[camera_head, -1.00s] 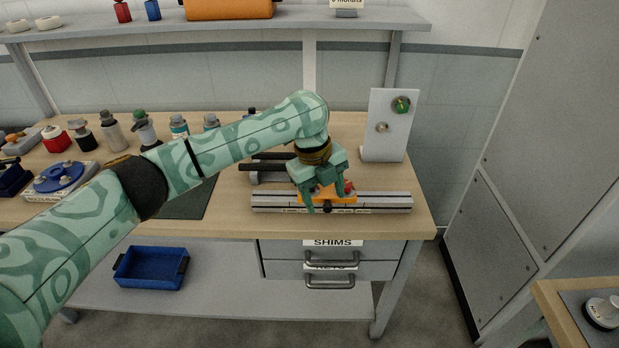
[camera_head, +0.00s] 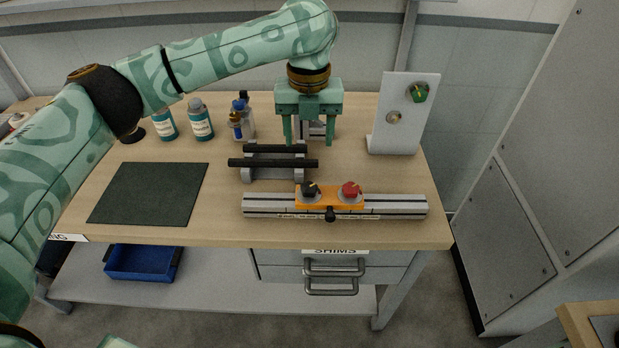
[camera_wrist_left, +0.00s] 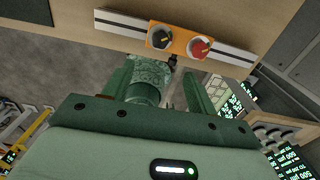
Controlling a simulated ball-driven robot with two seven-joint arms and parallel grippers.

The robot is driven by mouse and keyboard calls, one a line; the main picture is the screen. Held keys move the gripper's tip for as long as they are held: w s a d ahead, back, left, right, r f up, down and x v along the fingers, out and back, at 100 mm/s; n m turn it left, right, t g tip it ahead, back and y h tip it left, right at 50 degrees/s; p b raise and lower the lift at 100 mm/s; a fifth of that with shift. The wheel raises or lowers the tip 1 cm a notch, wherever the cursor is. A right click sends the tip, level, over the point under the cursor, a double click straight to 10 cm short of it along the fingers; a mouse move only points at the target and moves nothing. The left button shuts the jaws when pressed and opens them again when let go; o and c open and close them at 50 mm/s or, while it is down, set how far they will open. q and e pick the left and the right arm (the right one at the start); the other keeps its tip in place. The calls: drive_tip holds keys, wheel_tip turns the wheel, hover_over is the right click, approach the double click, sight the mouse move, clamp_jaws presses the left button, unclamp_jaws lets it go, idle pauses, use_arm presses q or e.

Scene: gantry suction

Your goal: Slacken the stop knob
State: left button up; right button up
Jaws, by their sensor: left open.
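An orange carriage (camera_head: 329,201) sits on a grey slotted rail (camera_head: 395,206) near the bench's front edge. It bears a black knob (camera_head: 311,189) with a pale pointer mark on top at left and a red knob (camera_head: 351,191) at right. A small black knob (camera_head: 330,214) sticks out at its front. No label tells me which is the stop knob. My left gripper (camera_head: 310,142) is open and empty, fingers down, behind the carriage in the head view and apart from it. The left wrist view also shows the carriage (camera_wrist_left: 181,41). My right gripper is out of view.
A grey stand with black bars (camera_head: 275,162) lies behind the rail. An upright white panel (camera_head: 405,135) with green and metal knobs stands at right. Bottles (camera_head: 200,120) stand at the back left. A dark mat (camera_head: 150,192) lies left, with bare wood around it.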

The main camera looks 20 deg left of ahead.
use_arm(q)
drive_tip(key=b, duration=0.2)
hover_over(309, 187)
wheel_tip(309, 187, down, 5)
drive_tip(key=shift+f, duration=0.2)
wheel_tip(309, 187, down, 8)
drive_tip(key=b, duration=0.3)
drive_tip(key=shift+f, duration=0.25)
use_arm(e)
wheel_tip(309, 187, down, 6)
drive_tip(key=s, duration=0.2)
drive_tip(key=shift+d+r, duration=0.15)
use_arm(q)
drive_tip(key=c, duration=1)
drive_tip(key=shift+r, duration=0.1)
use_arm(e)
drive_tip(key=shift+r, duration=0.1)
